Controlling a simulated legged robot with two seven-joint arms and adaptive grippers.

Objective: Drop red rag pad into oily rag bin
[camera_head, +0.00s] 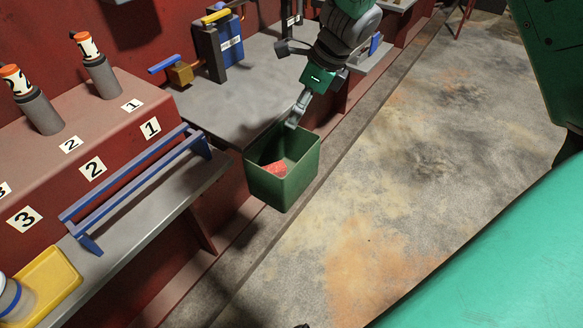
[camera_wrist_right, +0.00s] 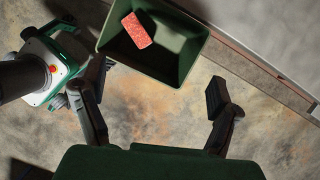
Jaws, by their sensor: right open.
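The red rag pad (camera_head: 274,169) lies inside the open green oily rag bin (camera_head: 283,190). In the right wrist view the pad (camera_wrist_right: 137,30) rests inside the bin (camera_wrist_right: 187,63), clear of the walls on its near side. My right gripper (camera_head: 295,121) is over the bin's far rim in the head view. The right wrist view shows its two dark fingers (camera_wrist_right: 150,93) spread apart with nothing between them. The bin and pad are beyond the fingertips there. Whether a finger touches the rim I cannot tell. My left gripper cannot be made out in either view.
A grey bench (camera_head: 238,95) with a blue vise-like fixture (camera_head: 218,45) stands behind the bin. A blue rail (camera_head: 135,185), a yellow tray (camera_head: 42,283) and numbered red shelves (camera_head: 75,155) are at the left. The stained floor (camera_head: 390,200) right of the bin is clear.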

